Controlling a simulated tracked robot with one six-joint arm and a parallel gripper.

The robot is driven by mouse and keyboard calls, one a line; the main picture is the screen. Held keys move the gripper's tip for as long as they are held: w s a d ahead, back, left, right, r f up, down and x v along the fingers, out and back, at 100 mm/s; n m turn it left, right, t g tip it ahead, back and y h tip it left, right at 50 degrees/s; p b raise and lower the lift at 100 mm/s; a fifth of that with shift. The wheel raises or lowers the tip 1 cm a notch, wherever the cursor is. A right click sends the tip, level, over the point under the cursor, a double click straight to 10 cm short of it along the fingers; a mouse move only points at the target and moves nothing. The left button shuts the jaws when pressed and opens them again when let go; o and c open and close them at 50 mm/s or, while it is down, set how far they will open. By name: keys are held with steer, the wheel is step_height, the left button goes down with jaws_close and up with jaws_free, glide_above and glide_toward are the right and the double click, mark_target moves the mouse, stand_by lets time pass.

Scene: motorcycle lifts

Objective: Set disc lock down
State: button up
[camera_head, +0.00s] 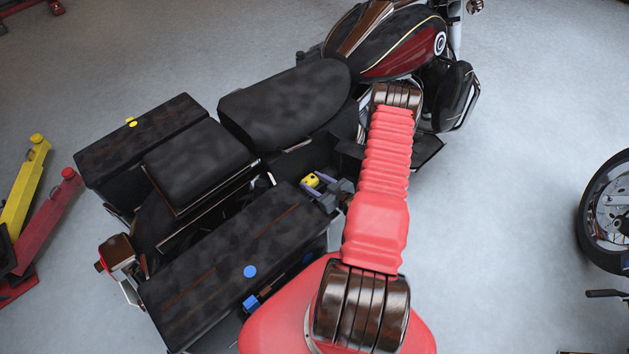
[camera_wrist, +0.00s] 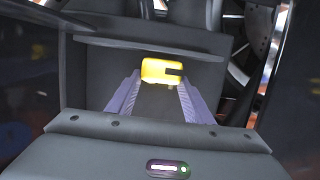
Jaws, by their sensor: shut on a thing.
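The yellow disc lock (camera_wrist: 161,70) has a dark slot on its right side. It sits between the tips of the two purple-grey fingers of my gripper (camera_wrist: 158,86), which is shut on it. In the head view the disc lock (camera_head: 310,180) shows small beside the motorcycle's seat, just past the front of the near pannier (camera_head: 215,262). My gripper (camera_head: 325,186) is partly hidden by my red arm there. In the wrist view a dark grey panel with a ledge (camera_wrist: 150,45) lies beyond the lock; I cannot tell whether the lock touches it.
The motorcycle (camera_head: 285,98) fills the middle. The near pannier bears a blue dot (camera_head: 250,271), the far pannier (camera_head: 140,135) a yellow one (camera_head: 131,122). A loose wheel (camera_head: 608,212) is at right; yellow and red lift arms (camera_head: 25,188) are at left. Grey floor is open at upper right.

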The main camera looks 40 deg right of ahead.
steer(key=shift+f, duration=0.1)
steer(key=o, duration=1.4)
steer(key=shift+r, duration=0.2)
steer(key=shift+r, duration=0.2)
steer(key=shift+s+r, duration=0.2)
steer(key=shift+r, duration=0.1)
steer(key=v, duration=1.1)
steer(key=shift+s+r, duration=0.1)
steer(key=shift+s, duration=0.2)
